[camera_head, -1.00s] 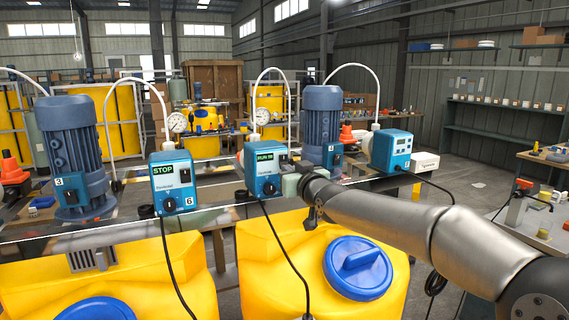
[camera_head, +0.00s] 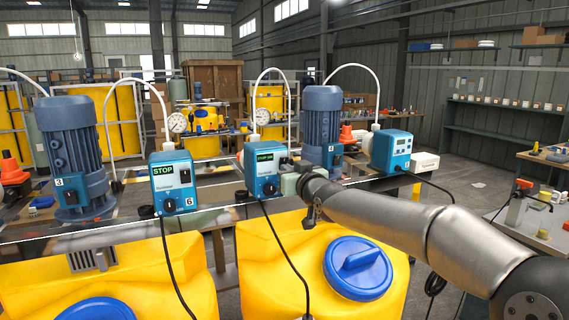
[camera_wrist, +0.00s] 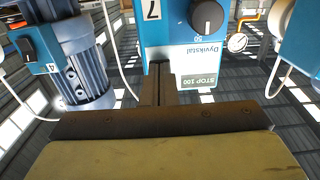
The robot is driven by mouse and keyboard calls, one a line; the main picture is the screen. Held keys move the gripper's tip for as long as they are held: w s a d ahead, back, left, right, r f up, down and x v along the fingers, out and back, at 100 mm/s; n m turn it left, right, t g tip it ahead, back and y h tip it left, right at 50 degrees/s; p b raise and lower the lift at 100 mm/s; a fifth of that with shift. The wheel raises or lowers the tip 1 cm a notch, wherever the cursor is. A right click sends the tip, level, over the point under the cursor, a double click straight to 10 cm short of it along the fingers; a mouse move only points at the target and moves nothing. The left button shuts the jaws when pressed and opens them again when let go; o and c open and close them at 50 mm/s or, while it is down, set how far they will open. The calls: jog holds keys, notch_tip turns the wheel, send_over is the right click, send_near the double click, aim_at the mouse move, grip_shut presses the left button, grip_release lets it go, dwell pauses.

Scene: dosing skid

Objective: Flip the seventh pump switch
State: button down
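The seventh pump (camera_head: 262,172) is a blue box with a dial and a small display, in the middle of the head view.
Pump six (camera_head: 173,182) stands left and reads STOP; another blue pump (camera_head: 390,152) stands right. A motor (camera_head: 322,125) marked 4 is close by on the right. Yellow tanks with blue lids (camera_head: 358,268) lie in front. Black cables and white hoses run from the pumps.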

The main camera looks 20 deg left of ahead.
jog(key=b+v, duration=0.1)
jog(key=v, duration=0.6)
jog(key=shift+b, duration=0.4)
jog(key=shift+s, duration=0.1)
jog(key=s+d+f+m+g+h, duration=0.2)
jog(key=s+d+f+h, duration=0.25)
jog(key=d+f, duration=0.5)
jog(key=s+d+f+m+g+h, duration=0.1)
jog(key=s+d+f+g+h, duration=0.1)
jog(key=s+d+f+h, duration=0.55)
jog(key=s+d+f+m+g, duration=0.3)
jog(key=s+d+f, duration=0.3)
jog(key=s+d, duration=0.3)
jog(key=s+d+f+m+g, duration=0.3)
jog(key=s+d+f+g, duration=0.2)
jog(key=s+d, duration=0.5)
jog(key=s+f, duration=0.1)
jog(key=s, duration=0.2)
jog(key=shift+s+h, duration=0.35)
jog(key=shift+h, duration=0.05)
